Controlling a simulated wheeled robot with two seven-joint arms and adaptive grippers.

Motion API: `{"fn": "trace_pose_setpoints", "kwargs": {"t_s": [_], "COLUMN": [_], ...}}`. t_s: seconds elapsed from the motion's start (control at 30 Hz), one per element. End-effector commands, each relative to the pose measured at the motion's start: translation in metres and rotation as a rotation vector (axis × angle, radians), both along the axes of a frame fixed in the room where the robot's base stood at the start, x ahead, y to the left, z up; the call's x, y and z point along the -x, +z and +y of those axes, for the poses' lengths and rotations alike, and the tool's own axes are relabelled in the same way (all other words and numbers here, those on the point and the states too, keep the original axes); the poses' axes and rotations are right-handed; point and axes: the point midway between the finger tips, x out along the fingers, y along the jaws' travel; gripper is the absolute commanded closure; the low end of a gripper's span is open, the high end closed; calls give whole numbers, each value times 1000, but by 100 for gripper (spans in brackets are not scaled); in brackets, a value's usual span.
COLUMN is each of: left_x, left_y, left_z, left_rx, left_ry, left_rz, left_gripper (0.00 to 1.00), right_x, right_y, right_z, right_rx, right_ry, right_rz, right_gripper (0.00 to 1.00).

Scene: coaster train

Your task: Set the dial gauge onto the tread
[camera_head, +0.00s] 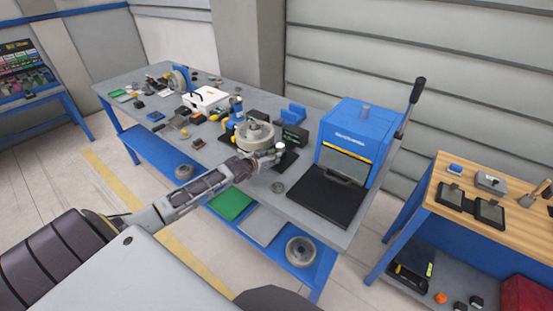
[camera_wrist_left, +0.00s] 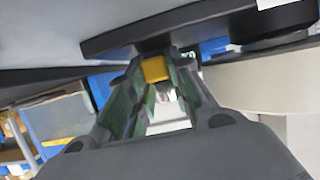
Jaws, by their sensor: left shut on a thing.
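A grey wheel with a broad pale tread (camera_head: 255,137) sits on a fixture on the workbench in the head view. My left gripper (camera_head: 272,157) is at the wheel's near right side, reaching in from the left. In the left wrist view my left gripper (camera_wrist_left: 158,85) is shut on a small piece with a yellow part (camera_wrist_left: 154,69), which I take to be the dial gauge. A pale curved surface beside the fingers looks like the wheel. I cannot tell whether the gauge touches the tread. A small silver round part (camera_head: 280,146) shows by the fingertips.
A blue machine (camera_head: 348,138) with a lever stands right of the wheel, with a black plate before it. Small tools and parts crowd the grey workbench (camera_head: 238,85) at left. A wood-topped table (camera_head: 480,226) stands at right. Another wheel (camera_head: 300,251) lies on the lower shelf.

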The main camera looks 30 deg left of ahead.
Motion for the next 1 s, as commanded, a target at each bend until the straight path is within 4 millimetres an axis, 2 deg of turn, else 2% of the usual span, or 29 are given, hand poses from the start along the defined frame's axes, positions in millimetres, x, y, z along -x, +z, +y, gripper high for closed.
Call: {"fn": "trace_pose_setpoints", "kwargs": {"t_s": [0.3,0.33,0.47,1.0], "left_x": [-1,-1,-1,3], "left_y": [0,1,1,1], "left_z": [6,7,6,4], "left_rx": [-5,-5,-5,-2], "left_ry": [7,7,6,4], "left_rz": [0,0,0,0], "left_gripper": [100,75,58,57], "right_x": [0,0,0,0], "right_y": [0,0,0,0], "right_z": [0,0,-1,-3], "right_rx": [0,0,1,3], "right_ry": [0,0,0,2], "right_rz": [0,0,0,-1], "right_gripper": [60,60,60,60]}}
